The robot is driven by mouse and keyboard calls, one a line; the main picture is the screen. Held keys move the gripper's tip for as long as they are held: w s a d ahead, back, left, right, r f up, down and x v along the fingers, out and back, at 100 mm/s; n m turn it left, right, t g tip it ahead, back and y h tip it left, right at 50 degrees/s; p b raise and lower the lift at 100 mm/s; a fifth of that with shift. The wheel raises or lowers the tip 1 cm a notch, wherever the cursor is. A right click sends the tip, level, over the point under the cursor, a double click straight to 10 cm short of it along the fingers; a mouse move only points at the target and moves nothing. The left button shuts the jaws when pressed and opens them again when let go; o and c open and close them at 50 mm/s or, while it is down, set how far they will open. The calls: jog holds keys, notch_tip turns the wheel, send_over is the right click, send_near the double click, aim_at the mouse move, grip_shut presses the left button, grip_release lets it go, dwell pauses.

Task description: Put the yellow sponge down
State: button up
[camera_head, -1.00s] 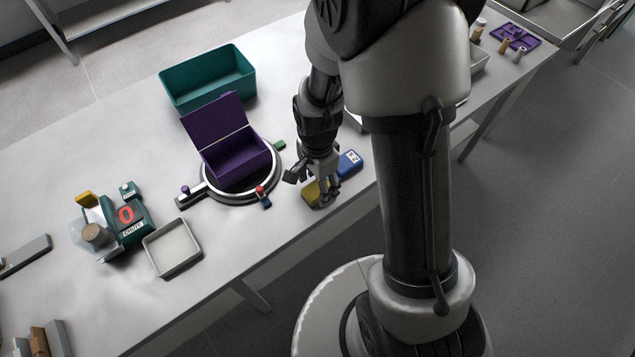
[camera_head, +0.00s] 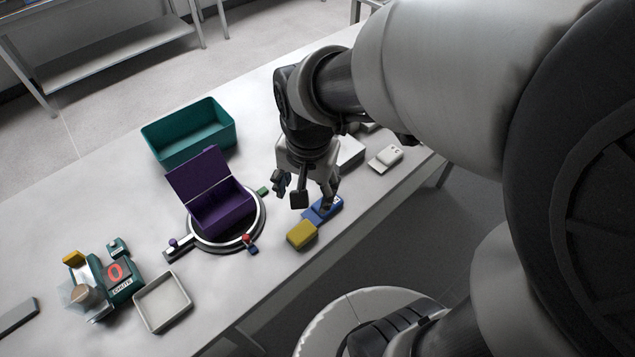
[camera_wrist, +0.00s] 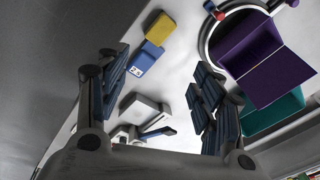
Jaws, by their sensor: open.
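The yellow sponge (camera_head: 302,234) lies on the table near its front edge, touching or very close to a blue block with a white label (camera_head: 323,209). In the wrist view the sponge (camera_wrist: 161,28) is at the top, beyond the fingertips, with the blue block (camera_wrist: 146,58) beside it. My gripper (camera_head: 312,196) is open and empty, above the table near the blue block. In the wrist view its two fingers (camera_wrist: 160,85) are spread wide with nothing between them in contact.
A purple open-lidded box (camera_head: 222,208) stands on a round turntable left of my gripper. A teal bin (camera_head: 190,140) is behind it. A grey tray (camera_head: 162,303) and a teal device (camera_head: 122,276) are at left. White items (camera_head: 385,158) lie to the right.

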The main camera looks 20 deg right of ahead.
jog(key=s+r+n+t, duration=0.2)
jog(key=s+r+n, duration=0.6)
jog(key=s, duration=0.2)
jog(key=shift+s+r+n+t, duration=0.2)
jog(key=shift+s+n+t, duration=0.2)
jog(key=shift+f, duration=0.1)
jog(key=shift+o, duration=0.5)
